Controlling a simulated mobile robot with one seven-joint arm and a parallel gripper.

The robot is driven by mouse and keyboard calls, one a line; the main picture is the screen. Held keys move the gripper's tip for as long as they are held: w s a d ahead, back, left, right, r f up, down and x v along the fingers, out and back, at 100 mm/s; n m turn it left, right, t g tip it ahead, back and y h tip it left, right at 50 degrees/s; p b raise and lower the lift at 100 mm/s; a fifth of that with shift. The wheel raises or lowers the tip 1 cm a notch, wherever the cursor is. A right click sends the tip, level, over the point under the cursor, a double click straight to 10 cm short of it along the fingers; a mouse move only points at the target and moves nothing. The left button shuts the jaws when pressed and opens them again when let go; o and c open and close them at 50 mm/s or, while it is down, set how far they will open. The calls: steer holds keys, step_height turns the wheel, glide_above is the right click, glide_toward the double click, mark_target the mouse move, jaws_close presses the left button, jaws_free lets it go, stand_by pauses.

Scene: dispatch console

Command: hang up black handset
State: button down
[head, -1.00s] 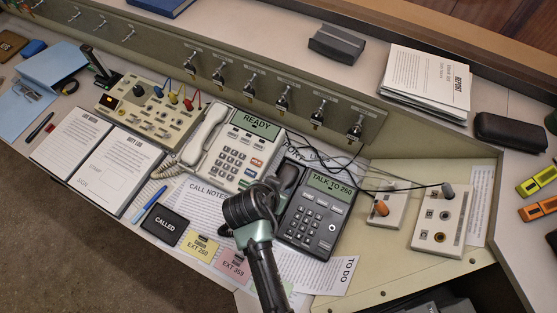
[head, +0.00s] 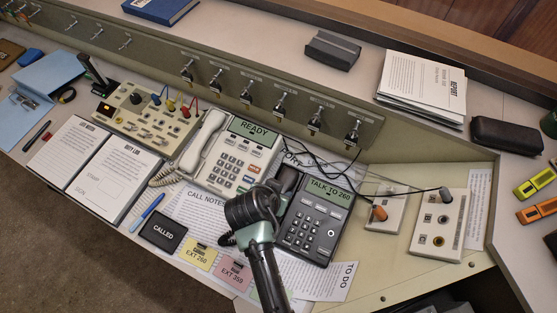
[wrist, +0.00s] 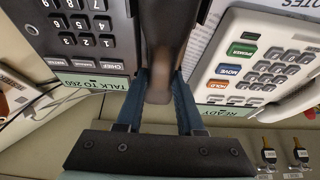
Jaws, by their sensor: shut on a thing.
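The black phone (head: 312,222) stands right of the white phone, and its display reads "TALK TO 260". It also shows at the left of the wrist view (wrist: 75,30). The black handset (head: 287,179) is at the black phone's left side, mostly hidden behind my arm in the head view. In the wrist view the handset (wrist: 168,35) runs between the blue fingers of my gripper (wrist: 160,95), which is shut on it. The white phone lies on the other side of the handset. I cannot tell whether the handset touches its cradle.
The white phone (head: 228,165) reads "READY", with its white handset (head: 203,140) in place. A "CALLED" block (head: 163,231), yellow and pink cards and papers lie in front. Switch boxes (head: 440,222) with cables stand at right.

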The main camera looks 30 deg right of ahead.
steer(key=shift+f, duration=0.35)
stand_by(0.4)
jaws_free()
stand_by(0.4)
steer(key=shift+r, duration=0.1)
steer(key=r+p, duration=0.6)
steer(key=shift+s+a+r+p, duration=0.3)
steer(key=shift+a+r+p, duration=0.1)
stand_by(0.6)
